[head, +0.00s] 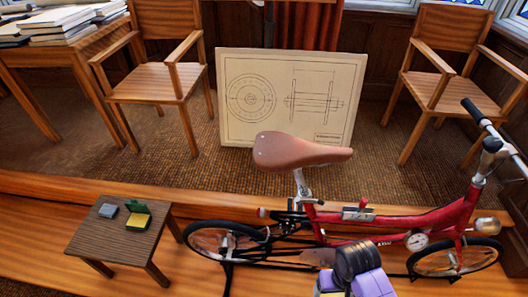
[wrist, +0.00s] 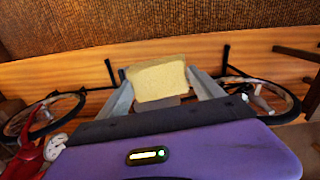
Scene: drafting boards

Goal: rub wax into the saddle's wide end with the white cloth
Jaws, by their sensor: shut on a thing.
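The brown saddle (head: 300,152) tops the red bicycle (head: 395,221) in the head view. Its wide end (head: 270,150) points left and its narrow nose right. In the wrist view, my gripper (wrist: 160,88) is shut on a flat, pale yellowish pad, apparently the white cloth (wrist: 158,79), with a finger on either side. The saddle cannot be made out in the wrist view. In the head view, my purple and dark wrist is low, in front of the bicycle's frame. The fingers and cloth are hidden there. An open green tin of yellow wax (head: 137,221) sits on the small table.
The small wooden table (head: 105,236) stands left of the bicycle and also holds a grey block (head: 108,210). A drawing board (head: 290,100) leans behind the saddle. Two wooden chairs (head: 160,75) (head: 448,75) stand behind. The space above the saddle looks clear.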

